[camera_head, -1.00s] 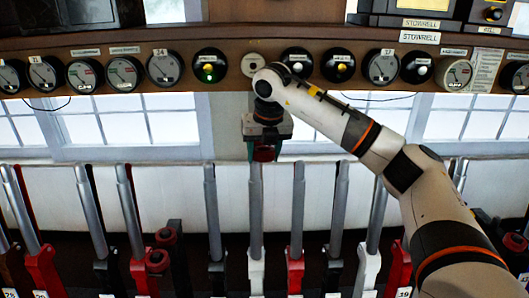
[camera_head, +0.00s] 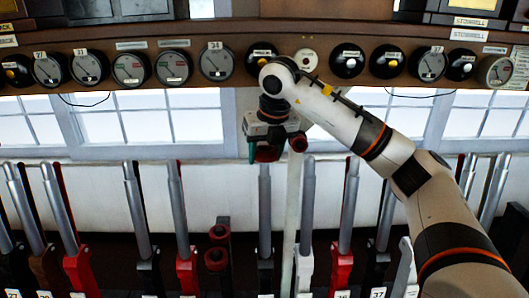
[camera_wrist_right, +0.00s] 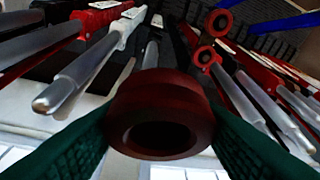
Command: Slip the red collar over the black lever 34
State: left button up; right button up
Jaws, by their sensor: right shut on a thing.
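My right gripper (camera_head: 266,152) is shut on the red collar (camera_head: 266,157), which is dark and partly hidden by the green fingers in the head view. In the right wrist view the collar (camera_wrist_right: 162,118) sits between both green fingers, its dark bore facing the camera with nothing showing through. The black lever 34 (camera_head: 265,205), with a grey handle and black base, stands upright right below the gripper. In the wrist view a grey handle, likely this lever (camera_wrist_right: 150,55), shows just behind the collar; I cannot tell whether they touch. My left gripper is not in view.
A white-based lever (camera_head: 307,200) stands close on the right. A pale upright rod (camera_head: 290,225) with a dark red round top (camera_head: 298,142) is beside the gripper. Two red rings (camera_head: 219,232) (camera_head: 215,258) sit lower left. Gauges line the shelf (camera_head: 235,36) above.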

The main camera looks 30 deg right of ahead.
aim_at(265, 165)
jog(key=shift+w+d+f+p, duration=0.35)
jog(key=shift+w+d, duration=0.3)
jog(key=shift+w, duration=0.35)
jog(key=shift+w+d+f+p, duration=0.35)
jog(key=shift+w+d, duration=0.25)
jog(key=shift+w, duration=0.45)
jog(key=shift+w+d+f+p, duration=0.25)
jog(key=shift+w+d+p, duration=0.15)
jog(key=shift+w+d, duration=0.45)
jog(key=shift+w+d+f, duration=0.1)
jog(key=shift+w+f, duration=0.15)
jog(key=shift+w, duration=0.4)
jog(key=shift+f, duration=0.1)
jog(key=shift+s+a+f+b, duration=0.15)
jog(key=shift+f+b, duration=0.45)
jog(key=shift+f, duration=0.35)
jog(key=shift+s+a+f+b, duration=0.1)
jog(key=shift+s+f+b, duration=0.1)
jog(key=shift+f+b, duration=0.6)
jog(key=shift+s+a+f+b, duration=0.15)
jog(key=shift+f+b, duration=0.25)
jog(key=shift+f, duration=0.75)
jog(key=shift+d, duration=0.1)
